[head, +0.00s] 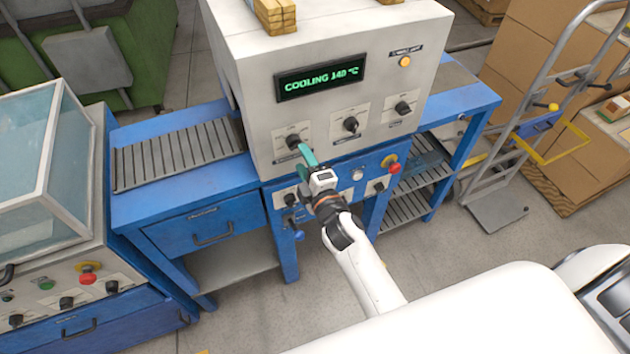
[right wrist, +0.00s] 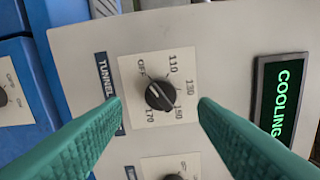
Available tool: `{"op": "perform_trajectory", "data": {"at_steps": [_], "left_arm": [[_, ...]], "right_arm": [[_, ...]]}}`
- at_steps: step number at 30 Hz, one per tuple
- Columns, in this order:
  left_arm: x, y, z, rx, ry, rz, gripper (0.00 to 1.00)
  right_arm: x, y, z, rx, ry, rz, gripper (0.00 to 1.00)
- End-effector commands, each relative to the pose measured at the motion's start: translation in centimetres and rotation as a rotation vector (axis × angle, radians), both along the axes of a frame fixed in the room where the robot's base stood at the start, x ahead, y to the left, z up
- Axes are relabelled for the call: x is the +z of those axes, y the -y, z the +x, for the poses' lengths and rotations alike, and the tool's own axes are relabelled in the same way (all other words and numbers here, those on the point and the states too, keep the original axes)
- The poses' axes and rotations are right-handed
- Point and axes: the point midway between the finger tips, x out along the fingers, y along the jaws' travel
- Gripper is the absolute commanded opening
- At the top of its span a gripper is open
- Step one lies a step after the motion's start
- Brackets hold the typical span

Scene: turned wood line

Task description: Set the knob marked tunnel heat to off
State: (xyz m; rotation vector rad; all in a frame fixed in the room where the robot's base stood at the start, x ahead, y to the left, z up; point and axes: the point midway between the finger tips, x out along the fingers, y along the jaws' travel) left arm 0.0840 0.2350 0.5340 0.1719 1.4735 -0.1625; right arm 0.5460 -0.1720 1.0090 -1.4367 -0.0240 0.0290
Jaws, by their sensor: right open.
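The cream machine front carries a row of three black knobs. The leftmost knob (head: 292,141) is also in the right wrist view (right wrist: 160,96), on a white plate marked OFF, 110, 130, 150 and 170. Its side label (right wrist: 105,80) reads TUNNEL; the rest is hidden by a green finger. The knob's grip lies slanted between the OFF and 150 sides; I cannot tell which end points. My right gripper (head: 307,160) is open and empty in front of this knob, with its fingers either side of it in the wrist view, apparently apart from it. My left gripper is not in view.
A green display (head: 318,78) reads COOLING 140 °C. The middle knob (head: 350,124) and right knob (head: 403,108) sit alongside. A red button (head: 394,168) and more controls are on the blue panel below. A roller conveyor (head: 180,155) extends left.

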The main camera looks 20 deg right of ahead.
Motion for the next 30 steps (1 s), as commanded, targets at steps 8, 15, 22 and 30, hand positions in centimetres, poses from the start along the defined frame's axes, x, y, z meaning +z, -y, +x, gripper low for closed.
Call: {"op": "perform_trajectory", "data": {"at_steps": [8,15,22,30], "left_arm": [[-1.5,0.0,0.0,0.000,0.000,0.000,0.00],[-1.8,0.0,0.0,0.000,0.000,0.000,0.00],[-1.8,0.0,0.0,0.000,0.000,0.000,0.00],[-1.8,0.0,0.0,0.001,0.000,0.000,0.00]], "right_arm": [[-0.3,0.2,-5.7,-0.001,-0.003,0.001,0.54],[-0.1,0.2,-7.6,0.000,-0.001,0.000,0.54],[0.0,0.2,-7.6,0.000,0.000,0.000,0.54],[0.0,0.2,-7.6,0.000,-0.001,0.000,0.54]]}}
